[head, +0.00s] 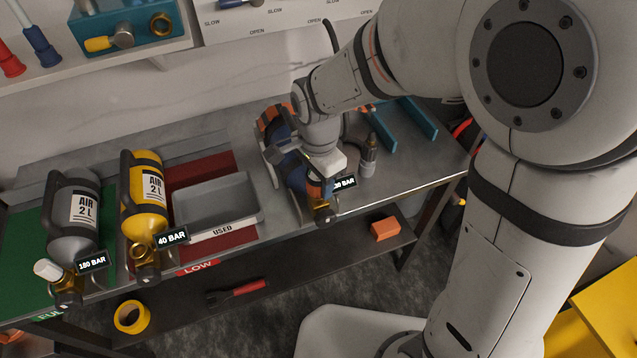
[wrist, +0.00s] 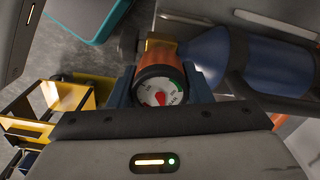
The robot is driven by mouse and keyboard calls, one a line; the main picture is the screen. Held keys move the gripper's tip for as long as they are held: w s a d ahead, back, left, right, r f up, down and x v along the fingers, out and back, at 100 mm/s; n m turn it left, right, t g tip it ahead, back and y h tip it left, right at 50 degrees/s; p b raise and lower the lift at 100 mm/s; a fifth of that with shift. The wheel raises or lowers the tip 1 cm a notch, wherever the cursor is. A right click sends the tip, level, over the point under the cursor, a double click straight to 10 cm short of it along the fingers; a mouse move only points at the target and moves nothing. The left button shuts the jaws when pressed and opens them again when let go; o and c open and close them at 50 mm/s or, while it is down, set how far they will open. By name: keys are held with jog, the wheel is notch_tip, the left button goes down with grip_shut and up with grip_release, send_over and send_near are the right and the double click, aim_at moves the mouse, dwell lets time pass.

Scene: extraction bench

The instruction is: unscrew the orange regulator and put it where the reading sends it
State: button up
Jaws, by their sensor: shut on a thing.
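The orange regulator (wrist: 150,66) sits between the two fingers of my gripper (wrist: 160,92) in the wrist view, with its round white gauge facing the camera. The gauge has a red mark low on its face and a green arc at its right; its numbers are too small to read. The regulator meets the brass valve (wrist: 160,47) of a blue cylinder (wrist: 205,55). In the head view my gripper (head: 322,172) is at the valve end of this lying blue cylinder (head: 297,174) and hides most of the regulator. A tag (head: 345,183) beside it is partly covered.
A grey tray marked USED (head: 218,205) stands on the red LOW area. Left of it lie a yellow cylinder tagged 40 BAR (head: 147,198) and a grey cylinder tagged 180 BAR (head: 72,215), near the green FULL area (head: 22,240). A small metal fitting (head: 368,160) stands close right of my gripper.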

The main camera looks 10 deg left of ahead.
jog(key=c, duration=0.4)
jog(key=n, duration=0.3)
jog(key=shift+n, duration=0.3)
jog(key=n, duration=0.3)
jog(key=shift+n, duration=0.4)
jog(key=n, duration=1.3)
jog(key=shift+n, duration=0.4)
jog(key=o, duration=0.7)
jog(key=shift+n, duration=0.4)
jog(key=o, duration=0.4)
